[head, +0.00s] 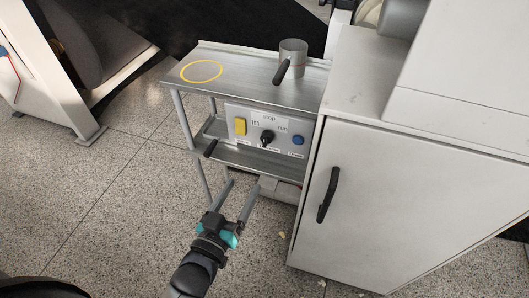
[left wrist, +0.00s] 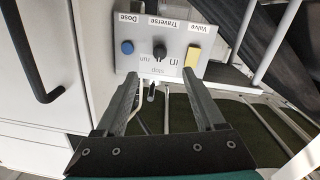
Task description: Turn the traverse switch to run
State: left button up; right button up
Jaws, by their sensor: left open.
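The traverse switch is a black knob (head: 267,137) in the middle of a light panel (head: 256,118) under the metal shelf. "Stop" is printed above it and "run" towards the blue button (head: 298,140); a yellow switch (head: 240,126) is on its left. Which mark the knob points at is unclear. My left gripper (head: 244,184) is open and empty, below and in front of the panel, apart from it. In the left wrist view the panel is upside down, with the knob (left wrist: 159,51) beyond and roughly between the open fingers (left wrist: 160,76). My right gripper is out of view.
A white cabinet (head: 390,195) with a black handle (head: 328,194) stands close on the right. The metal shelf (head: 235,72) above carries a grey cylinder (head: 293,52) and a yellow ring mark (head: 202,71). Speckled floor (head: 110,200) is clear at left.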

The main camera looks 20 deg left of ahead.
aim_at(264, 143)
pick_arm(q)
jog(key=shift+w+d+r+b, duration=0.2)
jog(key=shift+w+b, duration=0.7)
jog(key=shift+w, duration=1.65)
jog(key=shift+w+d+r+b, duration=0.15)
jog(key=shift+w+b, duration=0.7)
jog(key=shift+w, duration=1.75)
jog(key=shift+w+d+r+b, duration=0.2)
jog(key=shift+w+b, duration=0.7)
jog(key=shift+w, duration=1.65)
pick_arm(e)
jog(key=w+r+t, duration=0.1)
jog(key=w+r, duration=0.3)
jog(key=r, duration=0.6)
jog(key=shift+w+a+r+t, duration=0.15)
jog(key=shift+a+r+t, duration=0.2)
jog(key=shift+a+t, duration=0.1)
pick_arm(q)
grip_shut()
